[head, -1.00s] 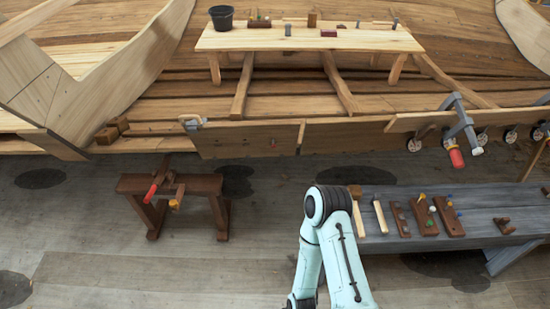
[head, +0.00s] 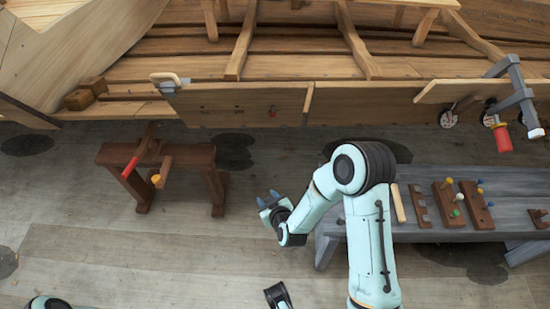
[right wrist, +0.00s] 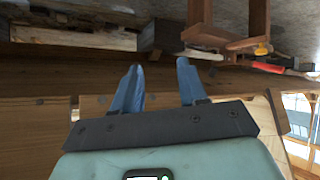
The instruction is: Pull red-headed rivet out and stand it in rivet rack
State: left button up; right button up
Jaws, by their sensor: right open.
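A small red-headed rivet (head: 273,112) shows on the face of the hull plank (head: 225,108), left of the plank joint. Two brown blocks with coloured pins, one on the left (head: 446,206) and one on the right (head: 476,206), stand on the grey bench; I cannot tell which is the rivet rack. My right gripper (head: 268,199) is open and empty, below and apart from the rivet, left of the bench. In the right wrist view its blue fingers (right wrist: 160,72) are spread, with plank wood behind them. My left gripper is not clearly seen.
A sawhorse (head: 160,157) with a red-handled clamp (head: 130,167) stands at left. The grey bench (head: 400,232) is at right, partly hidden by my right arm. A clamp with a red handle (head: 502,138) hangs at the right plank. Floor between sawhorse and bench is free.

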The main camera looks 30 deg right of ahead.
jog(key=w+d+r+n+t+h+b, duration=0.1)
jog(key=w+d+r+t+h+b, duration=0.3)
jog(key=w+r, duration=0.35)
jog(key=n+t+h+b, duration=0.1)
jog(key=t+h+b, duration=0.3)
jog(key=h+b, duration=0.15)
send_near(273, 117)
jog(key=p+x, duration=0.1)
jog(key=x, duration=0.6)
jog(key=shift+w+d+r, duration=0.1)
jog(key=shift+w+r, duration=0.05)
jog(key=shift+w, duration=0.05)
pick_arm(q)
jog(key=w+a+f+t+y, duration=0.1)
jog(key=w+a+f, duration=0.2)
jog(key=f, duration=0.8)
jog(key=shift+w+n+t, duration=0.3)
jog(key=shift+w, duration=0.35)
pick_arm(e)
jog(key=shift+x, duration=0.9)
grip_shut()
